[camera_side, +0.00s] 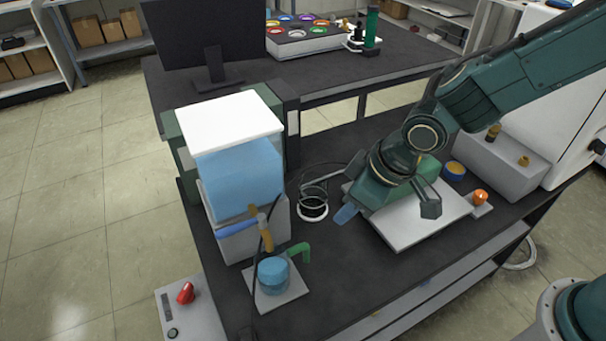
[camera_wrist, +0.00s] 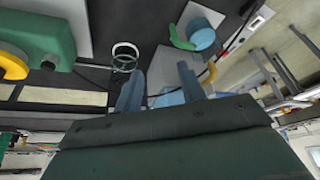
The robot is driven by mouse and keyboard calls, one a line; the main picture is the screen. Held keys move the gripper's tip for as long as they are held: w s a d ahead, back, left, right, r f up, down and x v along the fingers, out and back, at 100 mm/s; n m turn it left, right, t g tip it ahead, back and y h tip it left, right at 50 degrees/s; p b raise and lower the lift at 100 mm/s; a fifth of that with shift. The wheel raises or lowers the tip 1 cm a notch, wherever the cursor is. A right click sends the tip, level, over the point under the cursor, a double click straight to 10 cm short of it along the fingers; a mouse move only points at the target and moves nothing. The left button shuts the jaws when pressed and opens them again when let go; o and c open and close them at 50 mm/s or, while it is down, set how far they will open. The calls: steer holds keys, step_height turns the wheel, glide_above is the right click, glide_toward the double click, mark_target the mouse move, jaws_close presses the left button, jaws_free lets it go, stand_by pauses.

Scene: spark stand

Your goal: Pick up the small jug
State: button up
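The small jug looks to be the blue round vessel with a green handle (camera_side: 273,272), upright on a small pale plate (camera_side: 290,294) in the side view. Its blue body also shows near the top of the wrist view (camera_wrist: 203,38), with the green handle to its left. My gripper (camera_side: 346,213) is above the bench, right of the jug and well apart from it. In the wrist view its two blue-grey fingers (camera_wrist: 160,75) are spread with nothing between them. The side view shows only one fingertip clearly.
A blue tank with a white lid (camera_side: 240,170) rises behind the jug, with a spout and dark cable close by. A white plate (camera_side: 405,233) lies below my gripper.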

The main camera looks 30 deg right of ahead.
glide_toward(306, 253)
step_height(306, 253, up, 2)
steer(key=d, duration=0.1)
steer(key=shift+s+d+n, duration=0.1)
steer(key=shift+s+n, duration=0.05)
steer(key=shift+n, duration=0.25)
steer(key=shift+x, duration=4.25)
steer(key=shift+s+f, duration=0.1)
steer(key=shift+x, duration=2.55)
steer(key=shift+c, duration=0.2)
jaws_close()
